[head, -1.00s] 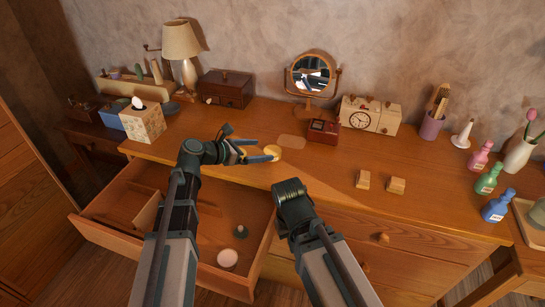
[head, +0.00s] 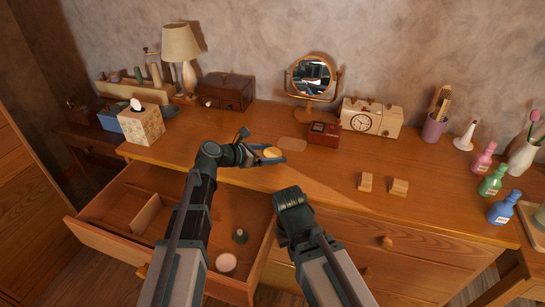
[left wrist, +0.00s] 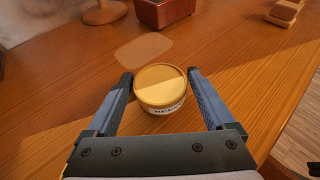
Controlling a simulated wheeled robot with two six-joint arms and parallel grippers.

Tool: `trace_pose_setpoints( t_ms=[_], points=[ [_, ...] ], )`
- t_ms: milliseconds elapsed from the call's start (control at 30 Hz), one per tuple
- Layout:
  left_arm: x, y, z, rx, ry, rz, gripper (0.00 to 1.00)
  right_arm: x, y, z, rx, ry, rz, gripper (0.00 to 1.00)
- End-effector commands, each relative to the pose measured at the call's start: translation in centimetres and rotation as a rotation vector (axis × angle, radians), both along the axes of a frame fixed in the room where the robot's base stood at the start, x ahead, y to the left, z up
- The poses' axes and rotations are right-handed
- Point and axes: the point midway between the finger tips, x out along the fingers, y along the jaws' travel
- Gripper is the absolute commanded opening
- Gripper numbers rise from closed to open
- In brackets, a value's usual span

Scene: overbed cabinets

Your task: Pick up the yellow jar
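The yellow jar (left wrist: 160,88), a short round tub with a yellow lid and a white labelled side, stands upright on the dresser top. It also shows in the head view (head: 272,152). My left gripper (left wrist: 161,82) is open, with one finger on each side of the jar and a visible gap to each finger. In the head view my left gripper (head: 275,152) is low over the dresser top around the jar. My right gripper (head: 292,205) is at the dresser's front edge; its fingers are hidden, so its opening cannot be seen.
A red box (head: 323,133), a round mirror (head: 312,75) and a clock (head: 361,122) stand behind the jar. Two small wooden blocks (head: 398,187) lie to the right. An open drawer (head: 108,240) juts out below at the left.

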Motion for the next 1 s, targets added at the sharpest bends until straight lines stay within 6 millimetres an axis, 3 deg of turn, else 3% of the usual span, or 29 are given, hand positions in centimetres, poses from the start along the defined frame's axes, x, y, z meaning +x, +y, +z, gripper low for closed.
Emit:
trace_pose_setpoints(
  t_ms=[67, 433, 767, 1000],
  points=[
    [0.0, 0.0, 0.0, 0.000, 0.000, 0.000, 0.71, 0.0, 0.0, 0.0, 0.000, 0.000, 0.000, 0.00],
    [0.0, 0.0, 0.0, 0.000, 0.000, 0.000, 0.05, 0.0, 0.0, 0.0, 0.000, 0.000, 0.000, 0.00],
    [0.0, 0.0, 0.3, -0.001, -0.001, 0.000, 0.05, 0.0, 0.0, 0.3, 0.000, 0.000, 0.000, 0.00],
    [0.0, 0.2, 1.9, -0.001, 0.000, -0.001, 0.05, 0.0, 0.0, 1.9, 0.000, 0.000, 0.000, 0.00]
  ],
)
